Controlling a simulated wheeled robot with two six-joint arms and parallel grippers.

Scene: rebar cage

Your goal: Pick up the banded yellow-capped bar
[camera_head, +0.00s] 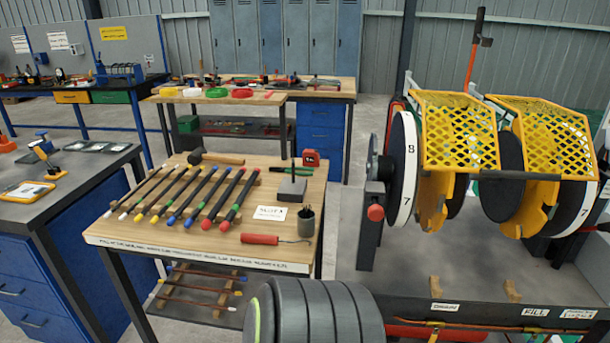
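Several dark bars with coloured end caps lie side by side on a wooden-topped table (275,262) at left of centre. Two neighbouring bars have yellow near-end caps: the left yellow-capped bar (139,216) and the right yellow-capped bar (155,218). The picture is too small to tell which of them is banded.
The same table holds a hammer (215,157), a grey block (291,189), a dark cup (306,222) and a red-handled tool (260,239). A large machine with yellow mesh guards (458,130) stands at right. A grey workbench (75,180) stands at left.

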